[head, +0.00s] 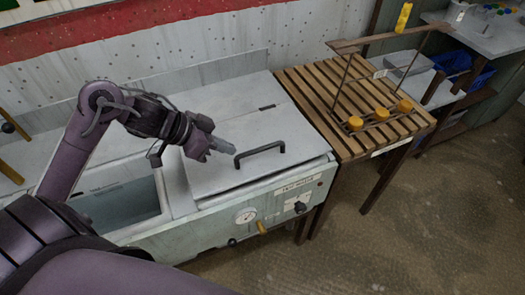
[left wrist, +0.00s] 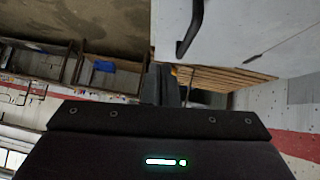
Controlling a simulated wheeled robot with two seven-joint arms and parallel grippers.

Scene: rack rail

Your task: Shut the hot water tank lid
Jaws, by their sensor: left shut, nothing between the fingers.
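The hot water tank lid (head: 250,130) is a flat pale grey panel with a black bar handle (head: 262,152) near its front edge. It lies nearly flat over the right part of the tank (head: 240,212); a thin dark gap shows along its front edge. My left gripper (head: 232,148) is shut and empty, just above the lid and left of the handle. In the left wrist view the lid (left wrist: 240,30) and the handle (left wrist: 190,30) show at the top, beyond the gripper (left wrist: 160,85). I cannot tell whether the gripper touches the lid. My right gripper is not in view.
An open basin (head: 122,205) is left of the lid. A slatted wooden table (head: 345,105) with a rack and yellow items stands at the right. The floor (head: 430,215) in front is clear.

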